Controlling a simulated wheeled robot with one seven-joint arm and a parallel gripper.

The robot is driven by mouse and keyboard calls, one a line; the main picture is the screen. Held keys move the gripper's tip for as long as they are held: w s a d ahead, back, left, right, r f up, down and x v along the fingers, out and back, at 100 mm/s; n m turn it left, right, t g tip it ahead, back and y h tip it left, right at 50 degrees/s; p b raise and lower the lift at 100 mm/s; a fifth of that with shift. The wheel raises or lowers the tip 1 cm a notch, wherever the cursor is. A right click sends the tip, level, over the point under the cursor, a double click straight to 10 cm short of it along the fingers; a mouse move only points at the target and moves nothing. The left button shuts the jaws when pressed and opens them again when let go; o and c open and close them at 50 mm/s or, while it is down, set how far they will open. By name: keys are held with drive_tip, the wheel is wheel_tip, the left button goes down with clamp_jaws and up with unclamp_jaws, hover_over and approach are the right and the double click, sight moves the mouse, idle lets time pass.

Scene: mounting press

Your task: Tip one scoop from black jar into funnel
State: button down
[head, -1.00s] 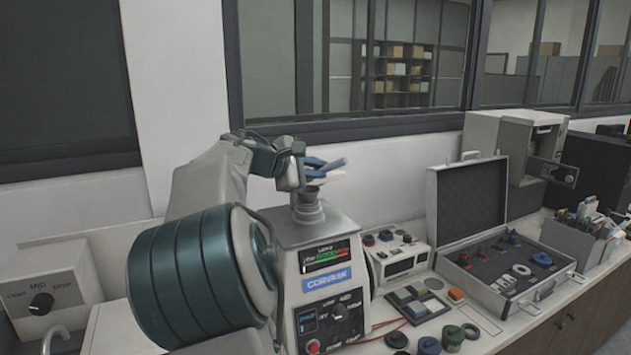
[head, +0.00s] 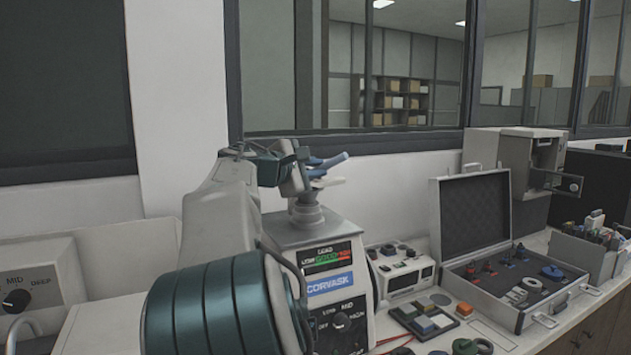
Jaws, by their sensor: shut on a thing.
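A pale piece shows just below the blue one. The gripper partly covers the funnel mouth, so I cannot tell whether any powder is in the scoop or falling. The black jar is not in view.
A green-lidded jar (head: 467,347) is cut by the bottom edge. A tray of coloured blocks (head: 422,322) and a white control box (head: 402,268) stand right of the machine. An open case (head: 476,214) stands farther right. A window is behind.

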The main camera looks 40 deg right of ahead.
drive_tip(key=shift+s+f+n+t+h+b, duration=0.1)
drive_tip(key=shift+f+n+t+h+b, duration=0.3)
drive_tip(key=shift+b, duration=1.95)
drive_tip(key=shift+s+f+n+t+h+b, duration=0.15)
drive_tip(key=shift+t+h+b, duration=0.55)
drive_tip(key=shift+b, duration=1.65)
drive_tip(key=shift+f+n+t+h+b, duration=0.1)
drive_tip(key=shift+n+t+h+b, duration=0.5)
drive_tip(key=shift+b, duration=1.75)
drive_tip(key=t+b, duration=0.1)
drive_tip(key=b, duration=0.2)
drive_tip(key=shift+r+t, duration=0.1)
drive_tip(key=shift+t, duration=0.2)
drive_tip(key=shift+r, duration=0.15)
wheel_tip(320, 180, up, 5)
drive_tip(key=p, duration=0.4)
drive_tip(key=shift+s+d, duration=0.1)
